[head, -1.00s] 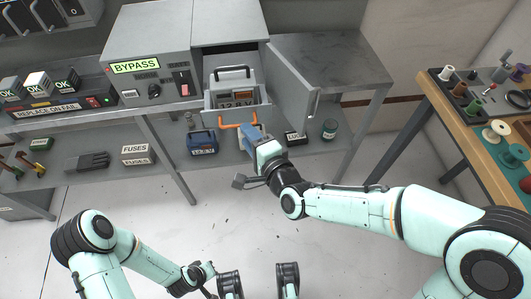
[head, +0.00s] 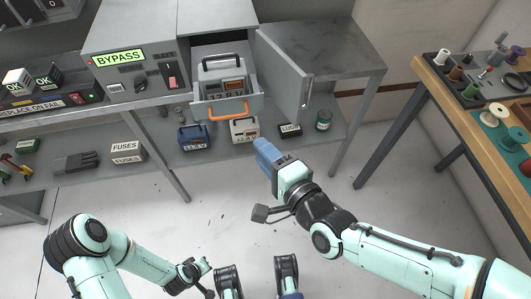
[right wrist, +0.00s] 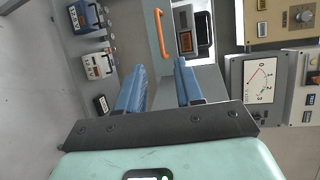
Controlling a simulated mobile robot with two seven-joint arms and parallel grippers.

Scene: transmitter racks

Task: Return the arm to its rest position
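My right gripper (head: 262,148) is in front of the shelf, below and to the right of the orange drawer handle (head: 227,113), apart from it. In the right wrist view its two blue fingers (right wrist: 159,80) stand apart with nothing between them. The handle (right wrist: 159,31) lies beyond the fingertips there. My right arm reaches in from the lower right. My left arm (head: 145,257) is folded low at the left; its fingers cannot be made out.
The drawer (head: 240,103) stands pulled out, with a grey battery (head: 222,78) inside. A cabinet door (head: 284,75) hangs open beside it. Blue (head: 196,138) and white (head: 244,130) batteries stand on the lower shelf. A wooden workbench (head: 446,95) with spools is at the right. Open floor lies between.

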